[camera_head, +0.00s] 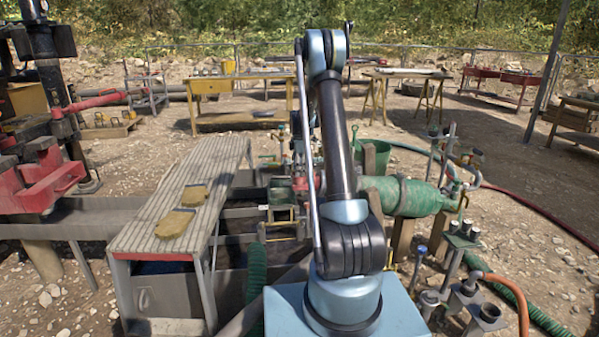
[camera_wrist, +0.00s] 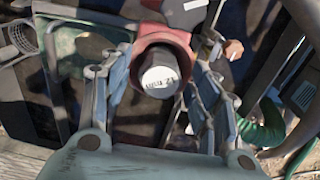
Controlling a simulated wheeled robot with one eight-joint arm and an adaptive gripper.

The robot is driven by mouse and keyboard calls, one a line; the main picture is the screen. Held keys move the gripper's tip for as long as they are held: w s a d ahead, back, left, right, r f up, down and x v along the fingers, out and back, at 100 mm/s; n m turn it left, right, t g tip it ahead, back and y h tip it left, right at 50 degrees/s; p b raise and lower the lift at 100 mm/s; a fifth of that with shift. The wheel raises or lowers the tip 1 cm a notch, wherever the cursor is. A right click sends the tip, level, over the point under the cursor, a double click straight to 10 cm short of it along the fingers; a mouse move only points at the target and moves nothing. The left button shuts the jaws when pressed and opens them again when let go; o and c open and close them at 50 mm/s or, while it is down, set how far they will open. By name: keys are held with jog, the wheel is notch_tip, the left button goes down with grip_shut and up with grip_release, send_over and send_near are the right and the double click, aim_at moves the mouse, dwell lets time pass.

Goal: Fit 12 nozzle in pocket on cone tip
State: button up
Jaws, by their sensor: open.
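In the wrist view, a round pale end face (camera_wrist: 160,79) with a small dark marking that seems to include 12, seen upside down, sits inside a red ring-shaped holder (camera_wrist: 152,38). I take it to be the 12 nozzle in its pocket, but cannot tell how deep it sits. My gripper (camera_wrist: 165,52) is open, with one finger on each side of the red holder and the pale piece. I cannot tell whether the fingers touch either. In the head view my arm hides the gripper and the nozzle.
A striped plank bench (camera_head: 172,215) with two tan gloves stands left of my arm. A green cylindrical tank (camera_head: 412,196) lies to the right, near upright posts and pipe fittings. A green hose (camera_wrist: 265,130) lies right of my gripper. Work tables stand farther back.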

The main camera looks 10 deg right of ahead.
notch_tip(320, 180, up, 11)
jog(key=shift+r, duration=0.2)
dwell(0.3)
